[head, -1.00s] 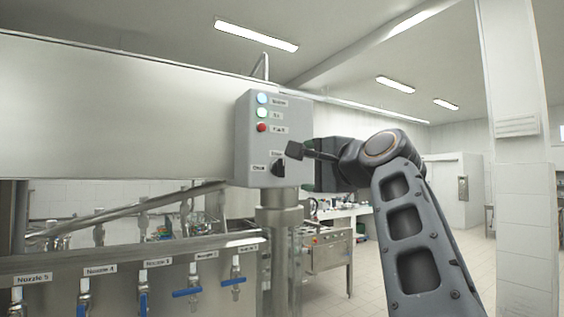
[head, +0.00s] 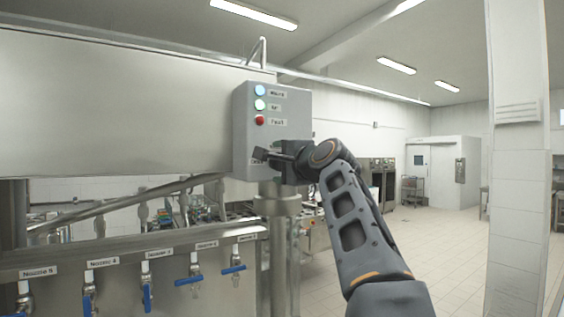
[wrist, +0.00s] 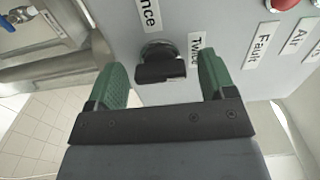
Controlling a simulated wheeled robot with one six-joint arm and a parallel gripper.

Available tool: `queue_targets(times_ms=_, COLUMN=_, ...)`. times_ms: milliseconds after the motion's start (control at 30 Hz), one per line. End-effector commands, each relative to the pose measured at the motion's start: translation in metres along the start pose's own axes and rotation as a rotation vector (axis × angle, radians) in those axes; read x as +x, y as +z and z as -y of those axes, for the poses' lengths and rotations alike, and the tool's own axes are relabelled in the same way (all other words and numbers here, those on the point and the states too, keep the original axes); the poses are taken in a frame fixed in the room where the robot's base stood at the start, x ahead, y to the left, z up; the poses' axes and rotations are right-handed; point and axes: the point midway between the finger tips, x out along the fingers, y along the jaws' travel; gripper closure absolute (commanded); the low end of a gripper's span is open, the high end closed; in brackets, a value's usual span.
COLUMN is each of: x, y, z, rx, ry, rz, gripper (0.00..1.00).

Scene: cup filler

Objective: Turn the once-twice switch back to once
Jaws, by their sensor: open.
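The once-twice switch is a black rotary knob (wrist: 161,68) on a grey control box (head: 243,115). In the wrist view its grip runs sideways, one end toward the "Twice" label (wrist: 201,62). The partly cut-off "Once" label (wrist: 150,14) is above it in that view. My gripper (wrist: 163,84) is open, its green fingers on either side of the knob, with a small gap visible on each side. I cannot tell how deep the fingers reach.
Blue, white and red lamps (head: 260,105) sit higher on the box. A metal post (head: 279,240) stands under it. A row of nozzles with blue valves (head: 190,280) is at lower left. Open tiled floor (head: 450,250) lies to the right.

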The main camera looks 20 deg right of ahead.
Motion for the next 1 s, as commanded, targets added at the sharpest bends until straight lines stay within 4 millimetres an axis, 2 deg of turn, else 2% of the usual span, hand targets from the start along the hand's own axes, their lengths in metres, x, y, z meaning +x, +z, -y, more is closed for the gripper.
queue_targets(times_ms=100, x=-0.0001, y=0.0, z=-0.0002, rx=0.0, ry=0.0, rz=0.0, gripper=0.24)
queue_targets(times_ms=600, x=-0.0002, y=0.0, z=-0.0003, rx=0.0, ry=0.001, rz=0.001, gripper=0.72)
queue_targets(times_ms=833, x=0.0, y=0.0, z=-0.0007, rx=-0.022, ry=0.002, rz=0.001, gripper=0.73)
queue_targets(times_ms=1000, x=0.0002, y=-0.0001, z=-0.0013, rx=-0.1, ry=0.002, rz=0.001, gripper=0.73)
